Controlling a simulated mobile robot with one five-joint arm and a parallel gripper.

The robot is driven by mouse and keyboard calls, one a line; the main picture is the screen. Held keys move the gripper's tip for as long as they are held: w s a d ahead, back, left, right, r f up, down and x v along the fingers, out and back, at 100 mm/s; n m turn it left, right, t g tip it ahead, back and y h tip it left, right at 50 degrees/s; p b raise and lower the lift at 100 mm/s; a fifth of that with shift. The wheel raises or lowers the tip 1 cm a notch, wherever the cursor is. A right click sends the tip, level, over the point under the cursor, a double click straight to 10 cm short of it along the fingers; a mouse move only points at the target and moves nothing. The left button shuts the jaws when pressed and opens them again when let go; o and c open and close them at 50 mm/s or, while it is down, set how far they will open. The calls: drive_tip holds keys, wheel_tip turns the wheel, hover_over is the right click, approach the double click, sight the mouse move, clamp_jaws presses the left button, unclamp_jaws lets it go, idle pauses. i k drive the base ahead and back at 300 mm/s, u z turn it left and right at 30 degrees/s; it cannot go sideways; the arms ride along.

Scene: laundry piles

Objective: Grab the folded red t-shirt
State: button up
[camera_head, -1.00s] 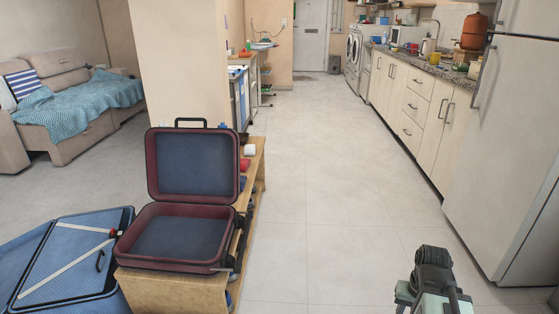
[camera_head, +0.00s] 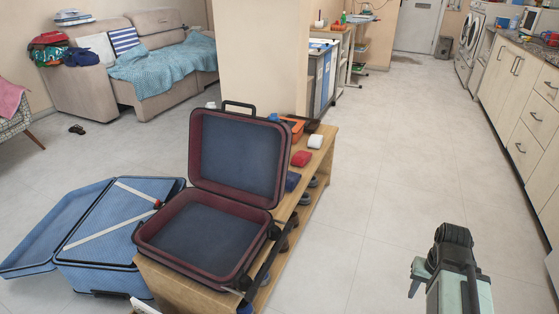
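A red cloth (camera_head: 49,38) lies on top of a small pile of clothes on the left arm of the beige sofa, at the far left. A small red folded item (camera_head: 301,158) lies on the wooden bench behind the open suitcase; I cannot tell whether it is a t-shirt. My arm shows at the bottom right, far from both. My gripper (camera_head: 420,272) seems to be partly in view there, apart from any cloth, but its fingers are not clear.
An open maroon suitcase (camera_head: 272,187) stands on the wooden bench (camera_head: 322,148). An open blue suitcase (camera_head: 70,268) lies left of it. A patterned chair (camera_head: 14,122) stands at the left edge. Kitchen cabinets (camera_head: 520,120) line the right. The tiled floor between bench and cabinets is clear.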

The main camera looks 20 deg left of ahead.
sight(300, 159)
drive_tip(key=u, duration=0.25)
drive_tip(key=i, duration=0.65)
drive_tip(key=u, duration=0.7)
drive_tip(key=k, duration=0.6)
drive_tip(key=u, duration=0.35)
drive_tip(key=i, duration=0.6)
drive_tip(key=z, duration=0.3)
